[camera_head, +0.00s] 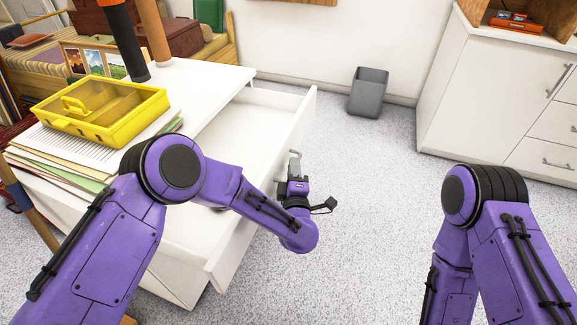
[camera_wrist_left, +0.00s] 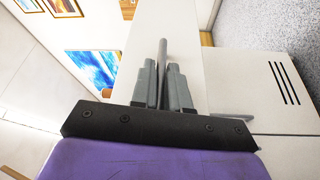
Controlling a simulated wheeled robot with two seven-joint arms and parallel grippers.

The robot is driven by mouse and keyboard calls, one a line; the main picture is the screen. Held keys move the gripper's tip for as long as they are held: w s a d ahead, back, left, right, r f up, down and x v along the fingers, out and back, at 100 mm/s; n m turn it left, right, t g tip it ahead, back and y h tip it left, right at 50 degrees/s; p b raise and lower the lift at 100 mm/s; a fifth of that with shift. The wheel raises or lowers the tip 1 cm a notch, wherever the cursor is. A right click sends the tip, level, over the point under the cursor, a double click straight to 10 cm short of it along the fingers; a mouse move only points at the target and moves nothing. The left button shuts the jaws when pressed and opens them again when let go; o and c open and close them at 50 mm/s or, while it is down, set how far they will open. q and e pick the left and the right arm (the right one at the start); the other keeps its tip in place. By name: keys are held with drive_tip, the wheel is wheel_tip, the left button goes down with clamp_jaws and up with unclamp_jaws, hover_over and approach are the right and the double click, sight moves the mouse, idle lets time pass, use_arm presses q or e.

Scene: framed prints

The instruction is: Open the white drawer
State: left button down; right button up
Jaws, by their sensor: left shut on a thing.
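The white drawer (camera_head: 262,122) is pulled well out of the white cabinet (camera_head: 222,78), and its empty-looking inside shows. Its front panel also fills the middle of the left wrist view (camera_wrist_left: 190,52). My left gripper (camera_head: 294,164) is at the outer side of that front panel. In the left wrist view its fingers (camera_wrist_left: 163,86) are closed around the grey bar handle (camera_wrist_left: 163,50), which sticks out beyond the fingertips. In the head view my left arm hides part of the drawer. My right arm is at the right, its gripper out of view.
A yellow case (camera_head: 100,108) sits on stacked papers (camera_head: 75,145) on the cabinet top. A grey bin (camera_head: 368,92) stands by the back wall. White cupboards (camera_head: 480,90) stand at the right. The speckled floor (camera_head: 375,200) in between is clear.

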use_arm(q)
drive_tip(key=shift+s+d, duration=0.1)
drive_tip(key=shift+d, duration=0.25)
drive_tip(key=c, duration=1.2)
unclamp_jaws()
drive_tip(key=s+d+p, duration=0.1)
drive_tip(key=s, duration=0.9)
drive_tip(key=shift+s+f+p, duration=0.2)
drive_tip(key=shift+f+p, duration=0.1)
drive_tip(key=shift+f, duration=0.1)
